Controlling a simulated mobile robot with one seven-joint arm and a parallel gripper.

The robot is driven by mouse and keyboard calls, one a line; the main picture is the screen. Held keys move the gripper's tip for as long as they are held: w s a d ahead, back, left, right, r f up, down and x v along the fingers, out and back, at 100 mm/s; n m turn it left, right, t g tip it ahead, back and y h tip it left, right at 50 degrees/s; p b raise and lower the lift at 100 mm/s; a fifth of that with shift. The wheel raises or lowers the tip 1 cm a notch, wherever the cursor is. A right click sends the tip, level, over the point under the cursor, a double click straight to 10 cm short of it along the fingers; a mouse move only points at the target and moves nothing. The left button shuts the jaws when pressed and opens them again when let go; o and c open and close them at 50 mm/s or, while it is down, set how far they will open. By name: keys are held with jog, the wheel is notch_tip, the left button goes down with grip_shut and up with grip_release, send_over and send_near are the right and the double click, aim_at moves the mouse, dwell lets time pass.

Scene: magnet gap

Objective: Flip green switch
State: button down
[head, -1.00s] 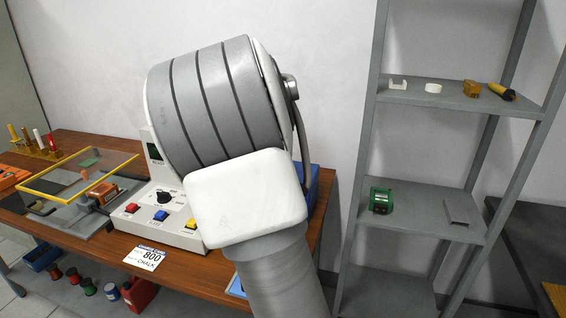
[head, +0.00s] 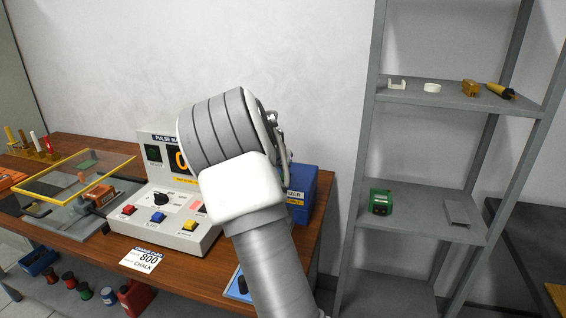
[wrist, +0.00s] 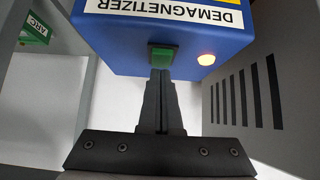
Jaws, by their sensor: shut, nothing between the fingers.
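The green switch (wrist: 163,57) is on the face of the blue demagnetizer box (wrist: 120,40), which looks upside down in the wrist view. My gripper (wrist: 160,74) is shut and empty, its fingertips right at the switch and overlapping its near edge. I cannot tell whether they touch it. A round lamp (wrist: 206,59) beside the switch glows. In the head view the blue box (head: 303,190) stands at the right end of the bench, partly behind my arm. My gripper and the switch are hidden there.
A pale pulse console (head: 160,226) with a dial and coloured buttons stands left of my arm. A slotted grey panel (wrist: 245,105) is close on the right in the wrist view. A grey shelf (head: 420,212) holding a green device (head: 380,202) stands at the right.

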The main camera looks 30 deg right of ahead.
jog(key=shift+p, duration=0.3)
jog(key=shift+d+p, duration=0.1)
jog(key=shift+p, duration=0.4)
jog(key=shift+f, duration=0.25)
jog(key=shift+w+d+r, duration=0.1)
jog(key=shift+w, duration=0.05)
jog(key=shift+w+d+r, duration=0.1)
jog(key=shift+w+d, duration=0.35)
